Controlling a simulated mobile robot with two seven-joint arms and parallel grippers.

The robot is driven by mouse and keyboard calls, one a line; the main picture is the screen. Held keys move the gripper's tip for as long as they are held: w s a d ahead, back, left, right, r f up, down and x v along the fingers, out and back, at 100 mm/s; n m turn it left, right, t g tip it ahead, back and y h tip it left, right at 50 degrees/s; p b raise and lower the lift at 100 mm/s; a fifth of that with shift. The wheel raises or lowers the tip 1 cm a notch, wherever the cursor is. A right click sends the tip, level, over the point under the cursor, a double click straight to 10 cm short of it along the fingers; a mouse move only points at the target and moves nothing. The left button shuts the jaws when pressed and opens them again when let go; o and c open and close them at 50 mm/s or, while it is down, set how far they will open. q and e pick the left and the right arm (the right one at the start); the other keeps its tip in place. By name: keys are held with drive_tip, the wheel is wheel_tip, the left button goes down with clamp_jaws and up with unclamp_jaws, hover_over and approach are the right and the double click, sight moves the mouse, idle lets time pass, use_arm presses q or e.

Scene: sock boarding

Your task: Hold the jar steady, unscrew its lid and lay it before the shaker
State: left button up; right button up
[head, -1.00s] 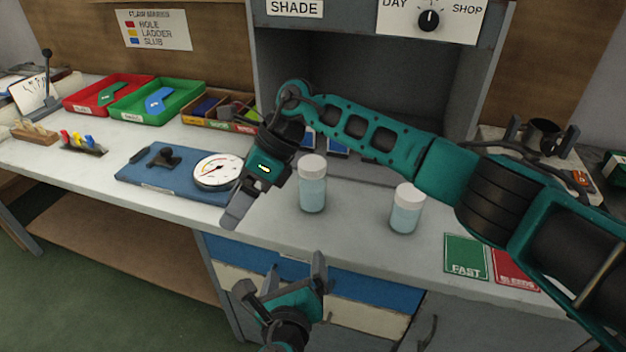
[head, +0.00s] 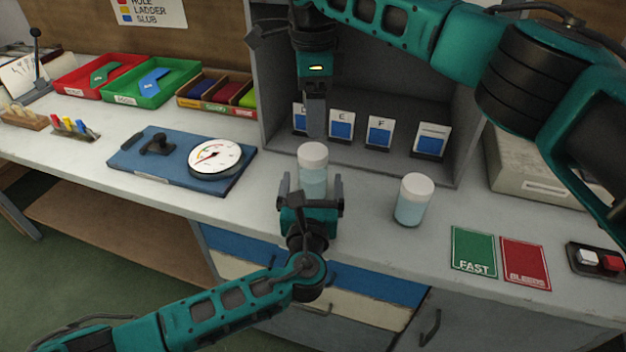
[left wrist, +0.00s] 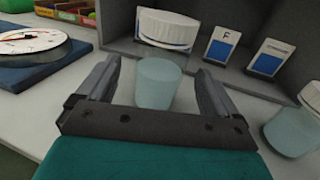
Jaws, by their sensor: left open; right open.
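Two pale-blue jars with white lids stand upright on the bench, and I cannot tell them apart by label. The left jar (head: 313,182) has its white lid (head: 313,154) on. My left gripper (head: 311,188) is open, with one finger on each side of this jar. In the left wrist view the jar (left wrist: 158,84) shows between the fingers, with gaps at both sides. My right gripper (head: 315,128) is open and points down just above the lid; one finger hides the other. The second jar (head: 413,205) stands to the right. I cannot surely identify the shaker.
A grey box-like machine (head: 530,185) stands at the right, partly behind my right arm. Green (head: 473,250) and red (head: 525,262) cards lie near the front edge. A blue board with a dial gauge (head: 215,157) lies left. The cabinet holds several small blue-and-white cards (head: 380,131).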

sight(312, 183)
use_arm(q)
drive_tip(key=shift+w+d, duration=0.1)
drive_tip(key=shift+w, duration=1.7)
